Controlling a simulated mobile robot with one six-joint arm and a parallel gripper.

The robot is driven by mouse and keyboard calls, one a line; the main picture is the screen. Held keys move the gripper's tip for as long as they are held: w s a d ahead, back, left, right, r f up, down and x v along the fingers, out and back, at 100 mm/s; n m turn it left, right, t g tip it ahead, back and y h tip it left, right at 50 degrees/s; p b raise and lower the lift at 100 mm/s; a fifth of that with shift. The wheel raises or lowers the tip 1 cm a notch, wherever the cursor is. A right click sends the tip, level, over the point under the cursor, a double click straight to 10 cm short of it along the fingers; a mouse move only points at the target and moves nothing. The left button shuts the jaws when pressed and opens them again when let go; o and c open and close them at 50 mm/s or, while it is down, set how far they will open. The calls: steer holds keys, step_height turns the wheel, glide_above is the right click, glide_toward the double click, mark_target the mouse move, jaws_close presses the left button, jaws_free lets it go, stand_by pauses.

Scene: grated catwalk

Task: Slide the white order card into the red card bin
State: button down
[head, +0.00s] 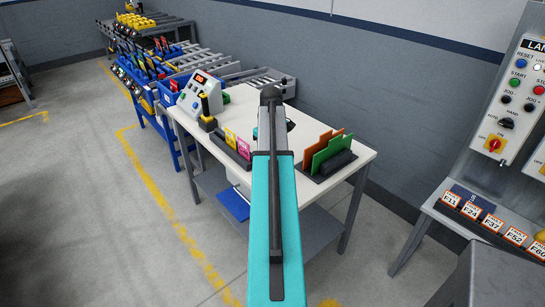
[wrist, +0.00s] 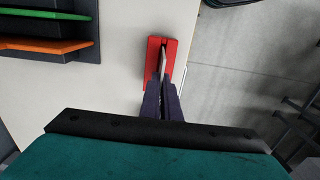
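In the wrist view, my gripper (wrist: 162,84) points at the red card bin (wrist: 153,46) near the table's edge. Its two dark fingers are close together on a thin pale strip, the white order card (wrist: 163,61) seen nearly edge-on. The card's far end overlaps the bin's dark slot in the picture. I cannot tell how deep it sits in the slot. In the head view my teal arm hides the gripper, the card and the bin.
The white table (head: 200,134) holds a dark rack with green (head: 330,153) and orange cards, a holder with yellow (head: 231,138) and pink cards, and a control box (head: 200,92). Blue bins and roller conveyors stand behind left. A button panel (head: 515,100) is at right.

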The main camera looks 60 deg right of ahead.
steer(key=shift+f+b, duration=0.4)
steer(key=shift+f, duration=0.8)
steer(key=c, duration=1.5)
jaws_free()
steer(key=shift+c, duration=0.2)
steer(key=shift+w+r, duration=0.1)
steer(key=shift+r+p, duration=2.55)
steer(key=shift+r, duration=1.4)
